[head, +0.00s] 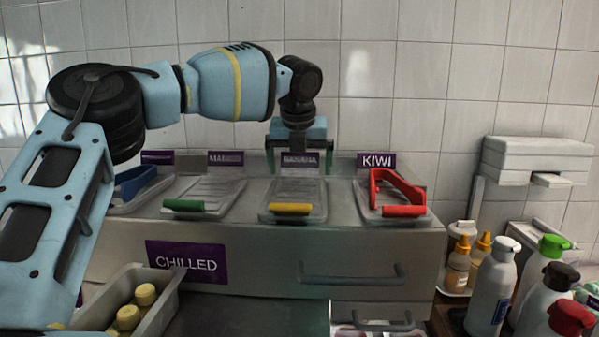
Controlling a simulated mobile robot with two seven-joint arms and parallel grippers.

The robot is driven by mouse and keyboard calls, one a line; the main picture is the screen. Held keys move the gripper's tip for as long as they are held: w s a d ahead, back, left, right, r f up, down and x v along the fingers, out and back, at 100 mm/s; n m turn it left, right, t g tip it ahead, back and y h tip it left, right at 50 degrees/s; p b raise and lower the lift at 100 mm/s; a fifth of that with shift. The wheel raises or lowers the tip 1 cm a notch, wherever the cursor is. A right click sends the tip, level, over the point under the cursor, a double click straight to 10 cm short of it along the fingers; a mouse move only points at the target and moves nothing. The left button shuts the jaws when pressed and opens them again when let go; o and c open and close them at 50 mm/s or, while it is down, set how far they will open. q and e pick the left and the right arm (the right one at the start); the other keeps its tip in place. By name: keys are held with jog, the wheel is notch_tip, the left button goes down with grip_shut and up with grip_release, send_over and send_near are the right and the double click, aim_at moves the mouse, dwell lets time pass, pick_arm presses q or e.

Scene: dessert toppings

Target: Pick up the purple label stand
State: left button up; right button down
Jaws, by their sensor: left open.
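Several small purple label stands with white lettering stand in a row behind the lidded bins on the steel counter. One reads KIWI (377,160) at the right; another (300,161) sits behind the yellow-handled bin, its text hard to read. Two more are further left, one behind the green-handled bin (226,158) and one at the far left (157,157). My left gripper (299,163) is open, pointing down, with its dark green fingers apart on either side of the label behind the yellow-handled bin. I cannot tell whether the fingers touch it. My right gripper is out of view.
Bins with green (185,205), yellow (290,209) and red (404,211) handles fill the counter in front of the labels. A CHILLED sign (186,261) is on the counter front. Bottles (492,285) stand at the right. The tiled wall is close behind.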

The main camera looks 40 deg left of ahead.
aim_at(299, 156)
pick_arm(q)
jog(key=c, duration=1.1)
jog(key=shift+o, duration=0.2)
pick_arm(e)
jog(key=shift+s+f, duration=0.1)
pick_arm(q)
jog(key=shift+r, duration=0.15)
